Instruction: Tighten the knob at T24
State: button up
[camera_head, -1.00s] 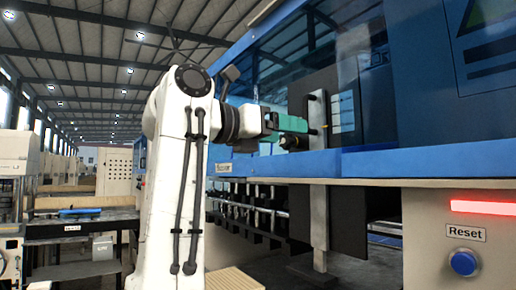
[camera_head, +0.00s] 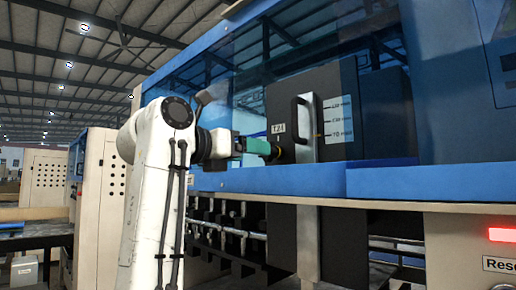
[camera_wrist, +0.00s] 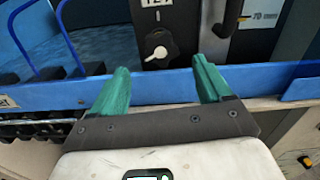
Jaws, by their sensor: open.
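The knob (camera_wrist: 158,50) is a dark round knob with a white pointer, on a dark panel (camera_wrist: 148,15) below a white label in the wrist view. The label (camera_head: 278,128) starts with T2 in the head view; its last character is hard to read. My gripper (camera_wrist: 161,67) has two green fingers, spread apart and empty. In the wrist view the knob lies ahead, between and slightly beyond the fingertips, apart from both. In the head view the green fingers (camera_head: 258,146) reach the panel's left side and hide much of the knob.
A black handle (camera_head: 299,121) stands just right of the label, on a pale upright strip. A blue ledge (camera_wrist: 265,82) runs below the knob. Blue bent rods (camera_wrist: 68,35) stand to the left. A red-lit Reset panel (camera_head: 460,250) is at lower right.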

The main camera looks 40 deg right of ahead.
aim_at(276, 152)
jog(key=shift+d+p, duration=0.55)
jog(key=shift+d, duration=1.65)
